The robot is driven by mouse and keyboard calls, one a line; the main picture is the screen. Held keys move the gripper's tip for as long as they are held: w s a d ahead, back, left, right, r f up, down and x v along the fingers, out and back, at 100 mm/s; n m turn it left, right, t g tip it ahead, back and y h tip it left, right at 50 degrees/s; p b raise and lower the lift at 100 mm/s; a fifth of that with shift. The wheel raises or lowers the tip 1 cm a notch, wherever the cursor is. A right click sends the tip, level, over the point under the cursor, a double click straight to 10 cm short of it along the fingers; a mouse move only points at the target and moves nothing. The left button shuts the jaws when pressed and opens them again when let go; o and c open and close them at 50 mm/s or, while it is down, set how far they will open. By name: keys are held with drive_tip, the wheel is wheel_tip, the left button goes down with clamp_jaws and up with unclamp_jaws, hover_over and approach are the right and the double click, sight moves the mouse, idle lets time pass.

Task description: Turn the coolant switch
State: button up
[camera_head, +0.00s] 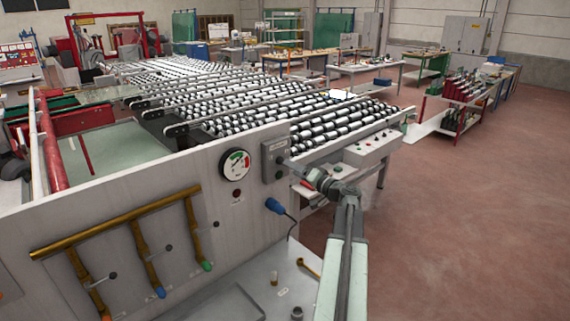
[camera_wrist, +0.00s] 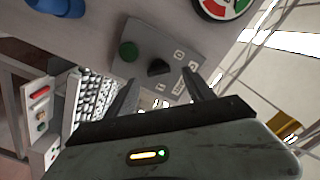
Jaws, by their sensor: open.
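The coolant switch is a black knob (camera_wrist: 158,67) on a grey control box (camera_wrist: 145,35) in the wrist view. A round green button (camera_wrist: 127,51) sits beside the knob, and small printed marks lie on its other side. My gripper (camera_wrist: 162,78) is open, with its two fingers apart on either side of the knob's line and nothing between them. I cannot tell whether the fingertips touch the box. In the head view the box (camera_head: 268,146) is on the white panel, and my gripper (camera_head: 296,167) reaches it from the right. The knob is not clearly visible there.
A dial gauge (camera_head: 235,164) is left of the box, and a blue plug (camera_head: 273,205) with a cable is below it. Brass pipes (camera_head: 115,222) with valves run along the panel at left. A roller conveyor (camera_head: 300,125) lies behind. The floor at right is clear.

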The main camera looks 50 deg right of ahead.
drive_tip(key=w, duration=0.5)
drive_tip(key=shift+w+d, duration=0.25)
drive_tip(key=shift+d, duration=0.1)
